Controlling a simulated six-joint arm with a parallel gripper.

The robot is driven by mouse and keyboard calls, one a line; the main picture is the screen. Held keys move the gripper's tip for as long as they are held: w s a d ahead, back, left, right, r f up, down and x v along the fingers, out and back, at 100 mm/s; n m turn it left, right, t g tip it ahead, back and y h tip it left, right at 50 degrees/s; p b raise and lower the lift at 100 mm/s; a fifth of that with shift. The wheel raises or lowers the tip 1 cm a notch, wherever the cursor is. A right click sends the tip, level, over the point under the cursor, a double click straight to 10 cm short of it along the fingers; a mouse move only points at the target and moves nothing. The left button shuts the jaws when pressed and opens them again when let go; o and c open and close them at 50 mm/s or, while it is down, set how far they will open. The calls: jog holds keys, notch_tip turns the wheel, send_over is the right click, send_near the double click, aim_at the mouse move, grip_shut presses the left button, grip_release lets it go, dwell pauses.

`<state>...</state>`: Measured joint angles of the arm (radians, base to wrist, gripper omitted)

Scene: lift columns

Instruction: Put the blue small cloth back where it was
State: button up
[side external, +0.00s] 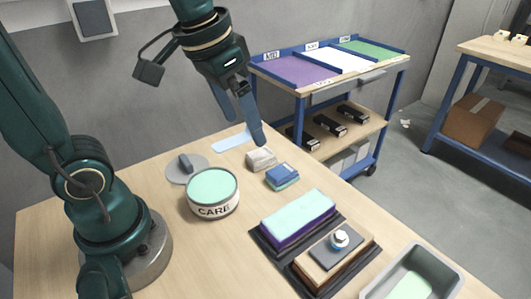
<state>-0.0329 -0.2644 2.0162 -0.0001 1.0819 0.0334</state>
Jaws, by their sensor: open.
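A small blue folded cloth (283,172) lies on the wooden table right of the middle, on top of a teal folded layer. A beige-grey folded cloth (261,158) lies just behind and left of it. A flat light-blue patch (229,141) lies on the table near the back edge. My gripper (246,130) hangs above the back of the table, pointing down, with its fingers apart and nothing visible between them. It is above and left of the blue cloth and appears apart from it. One finger partly overlaps the view near the light-blue patch.
A round tin marked CARE (212,208) and a grey lid (180,175) stand left of the cloths. Black trays (262,246) with blocks and a grey bin (447,278) are in front. A blue trolley (301,93) stands behind; its compartments are purple, white and green.

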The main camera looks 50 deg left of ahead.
jog(key=s+f+t, duration=0.2)
jog(key=s, duration=0.4)
jog(key=shift+s+d+f, duration=0.3)
jog(key=shift+d+f, duration=0.05)
jog(key=shift+d, duration=0.05)
